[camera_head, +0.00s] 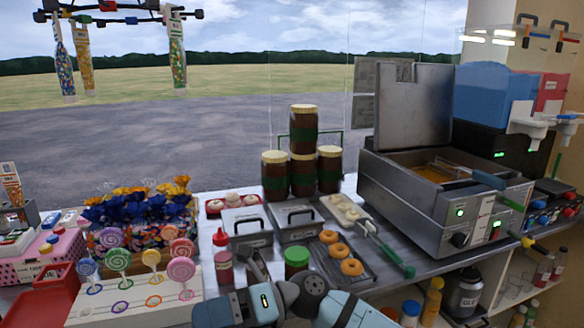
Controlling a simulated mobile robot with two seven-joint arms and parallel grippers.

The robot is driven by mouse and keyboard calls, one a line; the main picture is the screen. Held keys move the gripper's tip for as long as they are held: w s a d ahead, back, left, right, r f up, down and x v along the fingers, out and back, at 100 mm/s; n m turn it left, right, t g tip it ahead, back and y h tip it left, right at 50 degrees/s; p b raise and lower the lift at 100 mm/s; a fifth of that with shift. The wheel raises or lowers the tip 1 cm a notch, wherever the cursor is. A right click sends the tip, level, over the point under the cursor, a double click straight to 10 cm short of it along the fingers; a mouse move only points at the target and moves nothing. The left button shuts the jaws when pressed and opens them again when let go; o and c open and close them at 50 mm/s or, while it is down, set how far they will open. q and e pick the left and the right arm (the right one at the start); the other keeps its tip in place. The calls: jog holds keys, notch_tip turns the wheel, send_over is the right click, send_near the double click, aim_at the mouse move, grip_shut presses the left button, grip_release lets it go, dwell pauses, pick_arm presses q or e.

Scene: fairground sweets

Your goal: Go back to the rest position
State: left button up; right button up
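My arms show only in part at the bottom centre, in front of the counter. A blue-grey arm part with a dark, narrow end that may be a gripper (256,268) points up between a red-capped bottle and a green-lidded jar. A grey joint and light-blue link lie to its right. The parts overlap and the frame edge cuts them off, so I cannot make out finger openings. I see no object clearly held.
The counter holds a lollipop stand (130,305), a red-capped bottle (224,270), a green-lidded jar (296,262), a doughnut tray (335,275) and stacked brown jars (303,165). A fryer (400,205) with its lid up stands right. Sweet tubes hang from a rack (120,18) at upper left.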

jog(key=w+d+f+m+t+h, duration=0.2)
jog(key=d+f+m+t, duration=0.55)
jog(key=m+t, duration=0.75)
jog(key=w+d+f+m+t+h, duration=0.25)
jog(key=d+f+m+t, duration=0.6)
jog(key=m, duration=1.15)
jog(key=s+d+f+m+g+h, duration=0.5)
jog(key=s+d+f+m+h, duration=0.45)
jog(key=s+d+f, duration=0.7)
pick_arm(q)
notch_tip(320, 180, up, 16)
jog(key=s+a+p, duration=0.1)
jog(key=p, duration=2)
jog(key=shift+a, duration=0.2)
pick_arm(e)
notch_tip(320, 180, up, 14)
jog(key=shift+s+a+r, duration=0.15)
jog(key=shift+s+a, duration=0.05)
jog(key=shift+a, duration=0.2)
